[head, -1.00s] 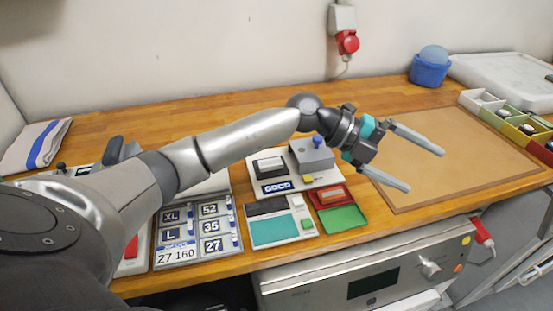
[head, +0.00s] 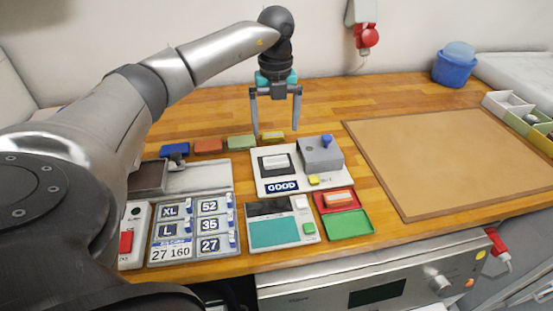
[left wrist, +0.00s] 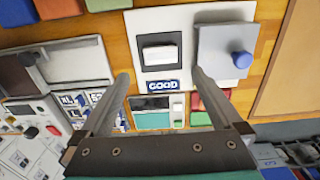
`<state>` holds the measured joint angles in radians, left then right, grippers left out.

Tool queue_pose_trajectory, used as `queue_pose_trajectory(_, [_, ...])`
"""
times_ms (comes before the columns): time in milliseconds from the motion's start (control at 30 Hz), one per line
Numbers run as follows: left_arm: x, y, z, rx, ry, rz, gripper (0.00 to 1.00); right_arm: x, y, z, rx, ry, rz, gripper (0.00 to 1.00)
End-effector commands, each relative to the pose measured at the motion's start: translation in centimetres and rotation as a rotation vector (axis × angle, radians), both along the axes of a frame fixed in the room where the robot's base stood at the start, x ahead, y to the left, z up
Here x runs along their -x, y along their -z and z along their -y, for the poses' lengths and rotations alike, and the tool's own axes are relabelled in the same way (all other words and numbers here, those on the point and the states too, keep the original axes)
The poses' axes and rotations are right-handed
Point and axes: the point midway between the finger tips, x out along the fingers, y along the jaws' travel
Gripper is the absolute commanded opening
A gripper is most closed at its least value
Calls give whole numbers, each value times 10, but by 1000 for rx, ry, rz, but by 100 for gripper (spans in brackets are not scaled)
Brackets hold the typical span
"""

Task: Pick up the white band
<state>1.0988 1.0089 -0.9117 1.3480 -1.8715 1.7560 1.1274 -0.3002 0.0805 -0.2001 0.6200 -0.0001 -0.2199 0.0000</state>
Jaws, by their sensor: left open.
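A small white block-like piece, which I take for the white band (head: 276,161), lies in a dark square frame on a white board (head: 262,178) marked GOOD. It also shows in the left wrist view (left wrist: 159,54), where the frame (left wrist: 177,41) surrounds it. My left gripper (head: 275,134) points down, open and empty, above the bench just behind the board. In the left wrist view my left gripper's fingers (left wrist: 160,73) stand wide apart, one toward each side of the piece, not touching it. My right gripper is not in view.
A grey block with a blue knob (head: 321,154) stands right of the frame. Colored blocks (head: 241,142) line the bench behind. A teal-screened device (head: 273,233) and red and green trays (head: 346,223) lie in front. A brown mat (head: 450,155) is bare.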

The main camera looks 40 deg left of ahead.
Motion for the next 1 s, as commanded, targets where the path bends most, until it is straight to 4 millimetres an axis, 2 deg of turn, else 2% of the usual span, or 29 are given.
queue_pose_trajectory(33, [1,13,0,0,0,-5,100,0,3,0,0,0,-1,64])
queue_pose_trajectory(133, [1,31,0,0,1,-3,100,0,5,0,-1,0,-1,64])
queue_pose_trajectory(433, [1,54,1,2,2,0,100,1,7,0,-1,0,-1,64])
queue_pose_trajectory(700, [3,93,3,1,2,0,100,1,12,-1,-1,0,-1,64])
queue_pose_trajectory(1000, [3,99,3,2,3,2,100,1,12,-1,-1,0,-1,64])
